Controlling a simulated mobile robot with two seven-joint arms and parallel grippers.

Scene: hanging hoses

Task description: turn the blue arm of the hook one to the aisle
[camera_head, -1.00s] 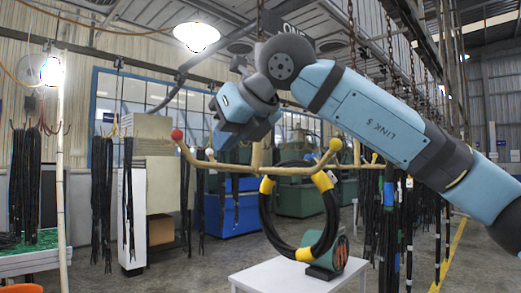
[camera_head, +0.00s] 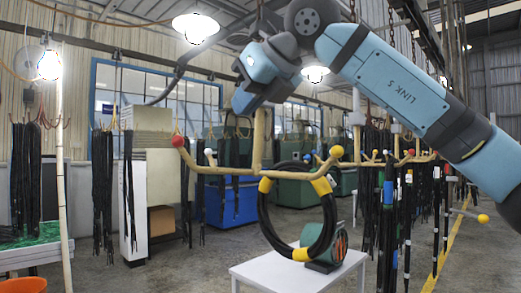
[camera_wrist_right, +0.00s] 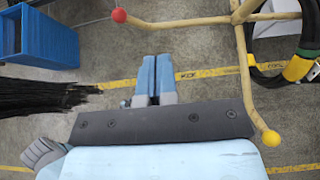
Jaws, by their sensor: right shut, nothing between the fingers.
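The hook (camera_head: 258,135) is a pale wooden post with arms spreading from its foot. A red ball (camera_head: 178,141) tips its left arm and a yellow ball (camera_head: 336,151) its right arm. Smaller tips show behind, but I cannot surely pick out a blue one. A black hose ring with yellow bands (camera_head: 262,215) hangs at the hook's right side. My right gripper (camera_head: 241,105) is shut and empty, above the left arm in the picture. In the right wrist view its fingers (camera_wrist_right: 155,78) show apart from the red-tipped arm (camera_wrist_right: 175,23) and the yellow-tipped arm (camera_wrist_right: 250,85).
Black hoses (camera_head: 103,195) hang at the left, and more hang in a row at the right (camera_head: 388,215). A blue bin (camera_head: 232,203) stands behind.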

